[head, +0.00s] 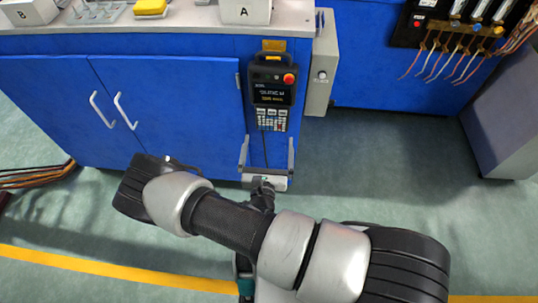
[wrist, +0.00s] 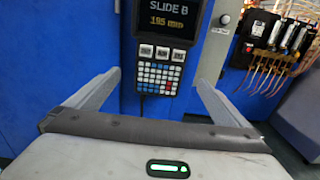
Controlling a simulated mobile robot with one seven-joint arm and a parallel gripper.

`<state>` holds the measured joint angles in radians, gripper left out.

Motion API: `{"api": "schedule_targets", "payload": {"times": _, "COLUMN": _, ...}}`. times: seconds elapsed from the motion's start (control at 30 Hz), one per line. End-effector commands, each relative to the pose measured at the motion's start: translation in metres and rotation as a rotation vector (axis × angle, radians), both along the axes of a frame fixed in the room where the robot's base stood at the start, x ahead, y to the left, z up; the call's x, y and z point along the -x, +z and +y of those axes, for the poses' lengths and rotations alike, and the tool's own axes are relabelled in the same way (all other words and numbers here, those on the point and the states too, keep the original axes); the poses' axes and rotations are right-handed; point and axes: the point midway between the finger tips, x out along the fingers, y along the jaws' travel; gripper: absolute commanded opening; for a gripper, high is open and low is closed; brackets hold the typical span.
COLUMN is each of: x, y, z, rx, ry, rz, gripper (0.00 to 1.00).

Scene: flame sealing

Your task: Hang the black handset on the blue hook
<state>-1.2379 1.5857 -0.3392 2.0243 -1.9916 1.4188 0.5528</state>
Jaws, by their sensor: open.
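The black handset (head: 272,97) is upright against the front of the blue cabinet, near its right end. It has a screen, a red button at its top right and a keypad below; a dark cord hangs from its bottom. The wrist view shows its lower screen and keypad (wrist: 160,75); its top is cut off there. My gripper (head: 267,140) is open and empty, just below the handset in the head view, fingers spread on either side of the cord. In the wrist view my gripper (wrist: 157,80) faces the keypad, apart from it. I cannot make out the blue hook.
A grey box (head: 321,75) juts from the cabinet's side, close right of the handset. The cabinet doors with white handles (head: 113,110) are to the left. Orange cables (head: 35,176) lie on the floor at far left.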

Motion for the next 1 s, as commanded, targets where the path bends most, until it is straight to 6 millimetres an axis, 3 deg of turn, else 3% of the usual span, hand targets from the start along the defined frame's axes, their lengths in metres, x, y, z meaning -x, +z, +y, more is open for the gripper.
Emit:
{"api": "schedule_targets", "payload": {"times": 0.4, "x": -0.085, "y": -0.001, "z": -0.004, "rx": -0.002, "ry": -0.003, "rz": -0.002, "gripper": 1.0}}
{"api": "schedule_targets", "payload": {"times": 0.6, "x": -0.114, "y": -0.001, "z": -0.004, "rx": -0.002, "ry": -0.003, "rz": -0.001, "gripper": 1.0}}
{"api": "schedule_targets", "payload": {"times": 1.0, "x": -0.129, "y": 0.001, "z": -0.005, "rx": -0.001, "ry": -0.002, "rz": 0.0, "gripper": 1.0}}
